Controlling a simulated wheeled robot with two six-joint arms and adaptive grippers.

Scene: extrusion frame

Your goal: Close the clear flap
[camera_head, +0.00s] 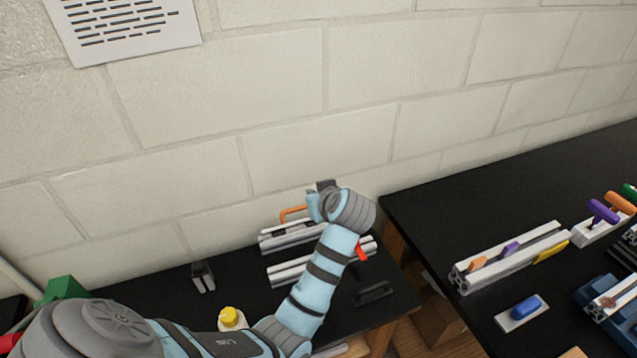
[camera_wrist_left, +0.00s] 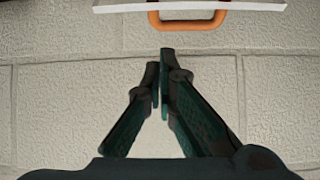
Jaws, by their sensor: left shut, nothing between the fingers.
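An orange handle (camera_head: 292,211) stands at the aluminium extrusion frame (camera_head: 283,240) on the left black table. It also shows in the left wrist view (camera_wrist_left: 188,22), hanging from a pale flat edge (camera_wrist_left: 190,5) at the top of the picture. The clear flap itself is hard to make out; the pale edge may be part of it. My left gripper (camera_wrist_left: 163,55) is shut and empty, with its fingertips apart from the handle, just below it in the wrist view. In the head view the left gripper (camera_head: 325,186) is largely hidden behind its wrist.
A yellow-topped object (camera_head: 230,318), a small grey bracket (camera_head: 203,276) and a dark block (camera_head: 374,293) are on the left table. A gap separates it from the right black table (camera_head: 420,205), which holds rails and coloured handles. A pale block wall stands behind.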

